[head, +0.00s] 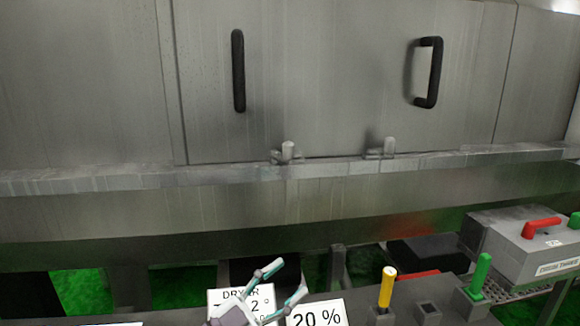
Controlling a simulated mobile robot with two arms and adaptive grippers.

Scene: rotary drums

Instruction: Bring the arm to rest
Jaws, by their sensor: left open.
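My left gripper (283,282) shows at the bottom middle of the head view, with its two fingers spread apart and nothing between them. It is in front of a white sign (228,296) that reads "DRYER" and "2", and it hides part of that sign. Most of the left arm is outside the picture. My right gripper is not in the picture.
A grey metal drum housing (330,90) with two black handles fills the back. A sign reading "20 %" (318,316) is right of the gripper. A yellow lever (387,288), a green lever (480,273) and a grey box with a red handle (541,228) stand at the lower right.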

